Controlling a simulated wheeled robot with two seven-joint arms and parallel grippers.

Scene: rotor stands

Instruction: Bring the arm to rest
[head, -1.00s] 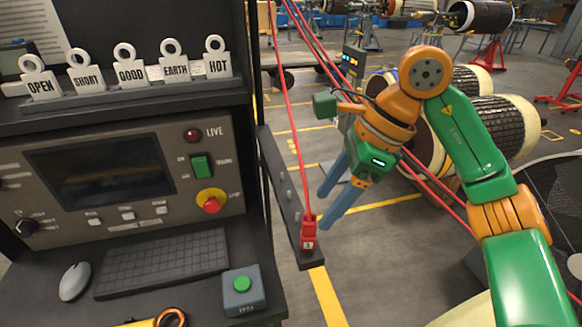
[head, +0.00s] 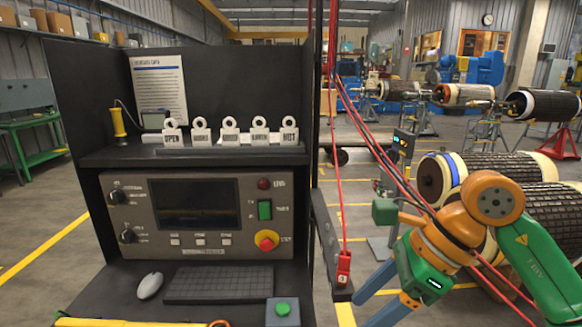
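My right arm, green and orange, comes in from the right in the head view. Its gripper (head: 362,312) has two blue fingers pointing down and left, apart with nothing seen between them. The fingertips reach the bottom edge of the picture, below and right of a red plug (head: 343,270) on a red cable. I see no contact between the fingers and the plug.
A black test console (head: 200,215) with keyboard, mouse and green button box (head: 283,311) stands left of the gripper. Name tags line its shelf (head: 105,156). Large rotors (head: 495,166) stand behind my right arm. Grey floor shows between.

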